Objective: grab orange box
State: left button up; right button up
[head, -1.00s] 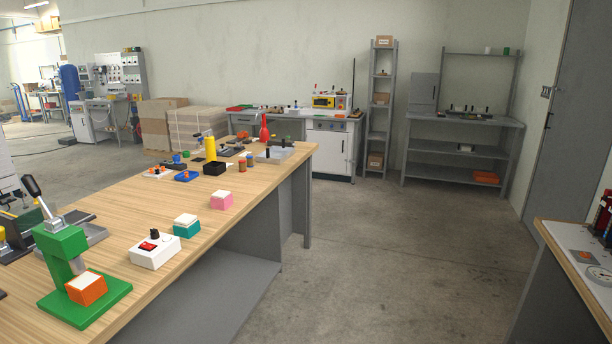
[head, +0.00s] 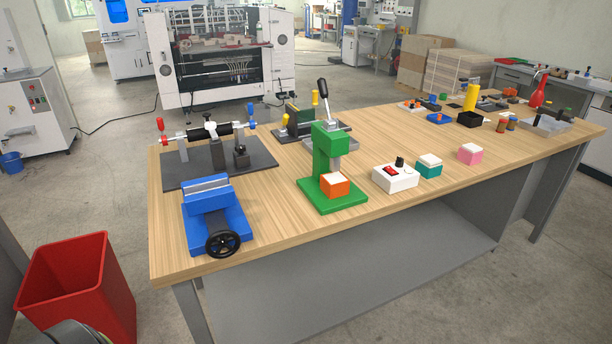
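The orange box (head: 335,186) has a white top and sits on the base of a green hand press (head: 326,153), under its ram. The press stands on the wooden table (head: 270,212) near the front edge, about mid-picture. A black-handled lever rises from the press top. Neither of my grippers shows in the head view.
Right of the press are a white switch box (head: 396,178), a teal box (head: 428,167) and a pink box (head: 470,154). Left of it are a blue vise (head: 214,217) and a roller fixture (head: 212,148). A red bin (head: 78,285) stands on the floor at left.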

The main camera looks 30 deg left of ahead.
aim_at(332, 191)
jog(key=u, duration=0.9)
jog(key=i+l, duration=0.2)
jog(key=i+l+u, duration=0.15)
jog(key=l, duration=0.2)
jog(key=i+l, duration=0.15)
jog(key=l, duration=0.15)
